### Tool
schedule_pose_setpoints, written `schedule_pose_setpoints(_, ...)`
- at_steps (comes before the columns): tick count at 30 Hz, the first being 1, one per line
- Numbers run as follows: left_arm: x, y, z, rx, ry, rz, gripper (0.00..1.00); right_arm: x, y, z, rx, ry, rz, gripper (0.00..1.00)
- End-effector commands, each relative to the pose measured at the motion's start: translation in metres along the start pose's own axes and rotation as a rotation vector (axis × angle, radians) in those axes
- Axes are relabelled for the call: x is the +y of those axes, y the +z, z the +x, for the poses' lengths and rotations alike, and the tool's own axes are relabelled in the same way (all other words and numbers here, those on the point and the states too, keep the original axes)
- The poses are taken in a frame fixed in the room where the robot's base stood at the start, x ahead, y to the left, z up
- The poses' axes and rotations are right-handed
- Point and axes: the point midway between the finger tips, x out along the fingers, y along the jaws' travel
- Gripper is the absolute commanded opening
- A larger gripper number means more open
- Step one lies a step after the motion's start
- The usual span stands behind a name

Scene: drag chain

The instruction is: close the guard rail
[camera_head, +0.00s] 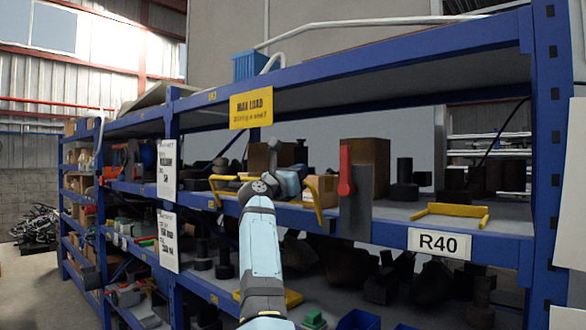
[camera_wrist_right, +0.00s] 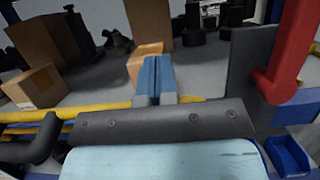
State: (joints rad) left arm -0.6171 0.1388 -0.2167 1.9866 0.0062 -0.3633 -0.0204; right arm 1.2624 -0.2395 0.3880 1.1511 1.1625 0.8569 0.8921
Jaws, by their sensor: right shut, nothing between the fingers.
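A yellow guard rail (camera_head: 312,196) stands at the front edge of the middle shelf, its bar running behind my right arm and its two legs reaching down to the blue beam. It also shows in the right wrist view as a yellow bar (camera_wrist_right: 95,109) crossing behind my gripper's base. My right gripper (camera_head: 301,171) is at the rail, beside its right part. In the right wrist view its blue fingers (camera_wrist_right: 156,68) are together and empty, pointing over the bar into the shelf. Whether it touches the bar is unclear. My left gripper is not in view.
A red handle (camera_head: 345,170) on a grey plate (camera_head: 356,208) stands just right of the rail. Cardboard boxes (camera_wrist_right: 145,58) sit behind it. Another yellow rail (camera_head: 450,213) lies low on the shelf above the R40 label (camera_head: 439,243). A yellow sign (camera_head: 251,107) hangs above.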

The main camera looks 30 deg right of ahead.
Motion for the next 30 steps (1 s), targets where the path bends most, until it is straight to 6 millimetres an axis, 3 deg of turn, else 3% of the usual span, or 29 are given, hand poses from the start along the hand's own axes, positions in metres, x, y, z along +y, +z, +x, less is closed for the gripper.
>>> schedule_pose_setpoints(30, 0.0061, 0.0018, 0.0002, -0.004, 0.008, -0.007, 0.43, -0.0001, -0.0068, 0.0001, 0.005, -0.002, -0.005, 0.00)
